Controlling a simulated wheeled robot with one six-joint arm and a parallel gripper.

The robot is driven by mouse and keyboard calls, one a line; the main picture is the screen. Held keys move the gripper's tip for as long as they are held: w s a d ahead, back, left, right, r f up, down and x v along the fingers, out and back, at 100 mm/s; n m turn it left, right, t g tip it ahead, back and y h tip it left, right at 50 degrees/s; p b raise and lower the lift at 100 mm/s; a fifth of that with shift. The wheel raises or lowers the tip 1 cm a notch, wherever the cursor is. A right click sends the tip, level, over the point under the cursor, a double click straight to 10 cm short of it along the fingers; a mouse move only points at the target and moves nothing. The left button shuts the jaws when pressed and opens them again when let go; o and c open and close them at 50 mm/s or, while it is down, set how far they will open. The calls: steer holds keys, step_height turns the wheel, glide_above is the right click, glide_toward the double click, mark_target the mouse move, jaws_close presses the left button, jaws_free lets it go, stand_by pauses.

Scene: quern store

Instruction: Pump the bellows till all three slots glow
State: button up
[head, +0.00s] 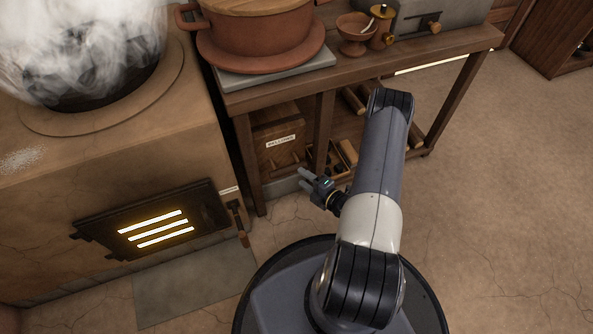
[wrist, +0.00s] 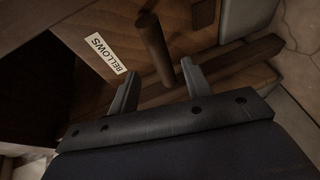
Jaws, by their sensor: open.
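The bellows (head: 275,150) is a wooden box with a white BELLOWS label, low under the bench; it also fills much of the wrist view (wrist: 105,30). A round dark wooden handle (wrist: 153,50) stands out from it. My gripper (head: 305,179) is open in front of the bellows. In the wrist view, the handle's near end shows between the two fingers (wrist: 160,72), with gaps on both sides; its depth between them is unclear. The stove's firebox door (head: 205,209) has three slots (head: 156,229), and all three glow bright yellow-white.
Steam rises over a dark pot (head: 110,92) on the stove (head: 50,185). The bench (head: 440,58) above holds a clay pot (head: 255,38), a small bowl (head: 357,33) and a grey box (head: 445,12). Bench legs stand beside the bellows. The floor at right is clear.

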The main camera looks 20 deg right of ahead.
mark_target(293, 171)
steer(key=shift+v, duration=0.85)
stand_by(1.6)
steer(key=b+x, duration=0.3)
steer(key=x, duration=0.7)
steer(key=shift+w+a+f, duration=0.1)
steer(key=shift+a, duration=0.05)
stand_by(0.4)
